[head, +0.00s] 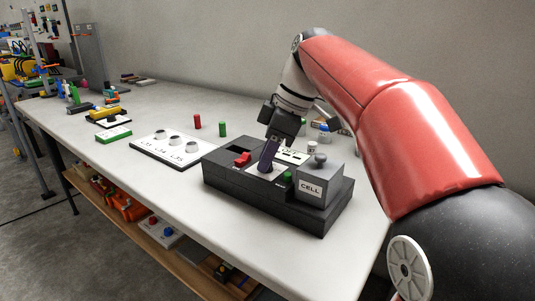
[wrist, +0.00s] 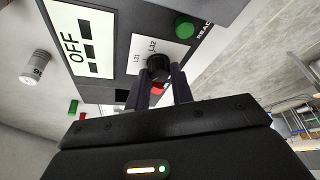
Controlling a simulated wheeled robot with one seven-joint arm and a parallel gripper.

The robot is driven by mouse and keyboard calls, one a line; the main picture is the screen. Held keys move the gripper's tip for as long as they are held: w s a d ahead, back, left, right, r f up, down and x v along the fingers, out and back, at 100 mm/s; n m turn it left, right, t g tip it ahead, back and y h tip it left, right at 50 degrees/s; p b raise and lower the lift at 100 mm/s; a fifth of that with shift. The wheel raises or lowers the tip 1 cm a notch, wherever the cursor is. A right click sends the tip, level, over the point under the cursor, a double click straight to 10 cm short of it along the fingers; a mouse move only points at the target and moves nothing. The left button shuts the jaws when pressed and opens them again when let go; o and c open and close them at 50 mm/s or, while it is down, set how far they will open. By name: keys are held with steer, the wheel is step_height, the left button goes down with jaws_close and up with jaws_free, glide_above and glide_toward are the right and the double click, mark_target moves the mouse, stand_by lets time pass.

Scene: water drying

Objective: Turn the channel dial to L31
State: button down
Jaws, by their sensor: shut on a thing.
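The channel dial (wrist: 158,68) is a round black knob on a white plate (wrist: 172,50) marked L31 and L32, on the dark console (head: 230,180). My gripper (wrist: 165,80) is shut on the dial, with one finger on each side of it in the wrist view. In the head view my gripper (head: 267,160) points down at the white plate, and its fingers hide the dial. I cannot tell which label the dial points to.
On the console are a red switch (head: 242,159), a green button (head: 288,176), a grey CELL box (head: 325,182) and an OFF panel (wrist: 80,45). A white board with round knobs (head: 150,150) lies to the left. Red (head: 197,121) and green (head: 222,129) cylinders stand behind.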

mark_target(274, 179)
steer(key=m+t, duration=0.1)
steer(key=m, duration=0.2)
steer(key=m+t, duration=0.1)
steer(key=m, duration=0.1)
steer(key=shift+s+m+h, duration=0.1)
steer(key=shift+m+h, duration=0.2)
steer(key=shift+m, duration=0.1)
steer(key=m, duration=0.2)
steer(key=m+t+h+p, duration=0.1)
steer(key=m, duration=0.2)
steer(key=shift+a+h, duration=0.1)
steer(key=shift+h, duration=0.2)
steer(key=shift+m+t, duration=0.3)
steer(key=c, duration=1.2)
jaws_free()
steer(key=p+v, duration=0.1)
steer(key=v, duration=0.7)
steer(key=shift+a, duration=0.1)
